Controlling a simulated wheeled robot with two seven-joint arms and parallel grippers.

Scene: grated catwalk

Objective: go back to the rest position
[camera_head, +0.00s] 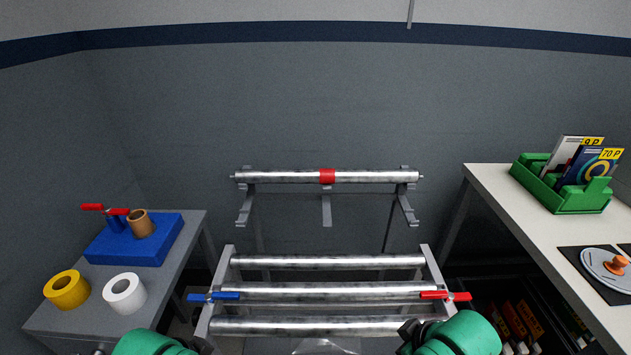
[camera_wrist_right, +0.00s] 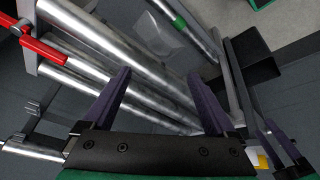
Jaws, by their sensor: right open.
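My right arm, green, comes in at the bottom right of the head view, with its dark gripper (camera_head: 408,335) by the right end of the roller frame. In the right wrist view this gripper (camera_wrist_right: 158,88) has its two purple fingers spread apart, with nothing held between them. Steel rollers (camera_wrist_right: 120,65) lie beyond the fingers; I cannot tell the gap. My left arm shows green at the bottom left of the head view. Only a dark part of its gripper (camera_head: 202,345) shows, by the frame's left leg, and its fingers are hidden or cut off.
A frame with several steel rollers (camera_head: 325,290) stands ahead, with a blue handle (camera_head: 214,296) and a red handle (camera_head: 446,296). A grey table (camera_head: 75,317) with tape rolls stands left. A white table (camera_head: 500,193) with a green crate (camera_head: 580,203) stands right.

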